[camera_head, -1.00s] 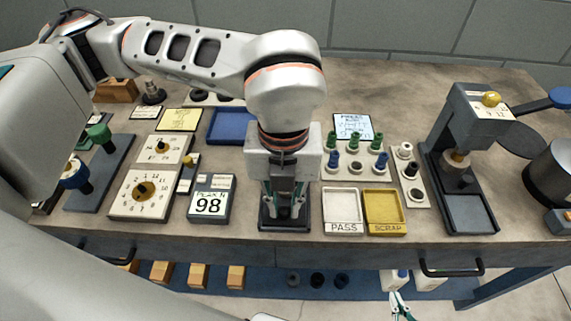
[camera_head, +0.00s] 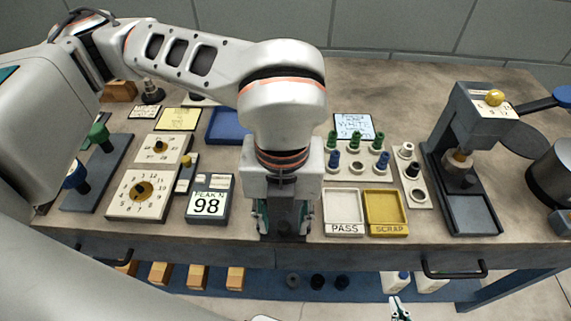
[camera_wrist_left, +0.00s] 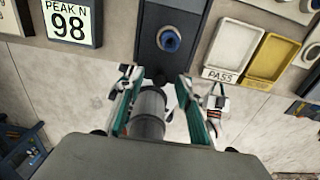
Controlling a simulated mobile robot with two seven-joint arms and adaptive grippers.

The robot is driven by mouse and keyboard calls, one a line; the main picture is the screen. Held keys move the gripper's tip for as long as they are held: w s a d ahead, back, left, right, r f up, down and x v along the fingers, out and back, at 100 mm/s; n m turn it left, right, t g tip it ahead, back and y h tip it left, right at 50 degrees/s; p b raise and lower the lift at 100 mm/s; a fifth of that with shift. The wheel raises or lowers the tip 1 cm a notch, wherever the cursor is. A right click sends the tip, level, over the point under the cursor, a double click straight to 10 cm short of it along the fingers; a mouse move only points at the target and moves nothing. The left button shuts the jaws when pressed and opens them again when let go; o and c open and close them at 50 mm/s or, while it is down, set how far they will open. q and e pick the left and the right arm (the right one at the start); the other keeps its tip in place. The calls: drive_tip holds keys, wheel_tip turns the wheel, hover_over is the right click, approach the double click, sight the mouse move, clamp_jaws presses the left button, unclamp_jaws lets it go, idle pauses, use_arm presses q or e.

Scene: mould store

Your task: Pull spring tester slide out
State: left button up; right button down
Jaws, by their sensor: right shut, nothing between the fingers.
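The spring tester (camera_wrist_left: 172,12) is a dark block at the bench's front edge, with a blue round part with a dark centre (camera_wrist_left: 169,40) on its top. In the head view my left arm mostly hides it. My left gripper (camera_head: 285,232) hangs over its front end, pointing down. In the left wrist view this gripper (camera_wrist_left: 160,77) has its fingers apart, on either side of the tester's dark front end. A dark grey cylinder (camera_wrist_left: 150,112) shows between the fingers; I cannot tell whether they touch it. My right gripper (camera_head: 399,308) is low, in front of the bench, shut and empty.
The PEAK N display reading 98 (camera_head: 208,206) stands left of the tester. The PASS tray (camera_head: 344,212) and yellow SCRAP tray (camera_head: 386,212) lie to its right. A press (camera_head: 468,150) stands further right. Drawer handles (camera_head: 453,270) stick out below the bench edge.

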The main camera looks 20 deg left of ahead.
use_arm(q)
drive_tip(key=o, duration=0.3)
drive_tip(key=shift+r, duration=0.15)
drive_tip(key=shift+r+p, duration=0.6)
drive_tip(key=shift+r, duration=0.9)
drive_tip(key=shift+w+r+p, duration=0.1)
drive_tip(key=shift+r+p, duration=0.4)
drive_tip(key=shift+r, duration=1.4)
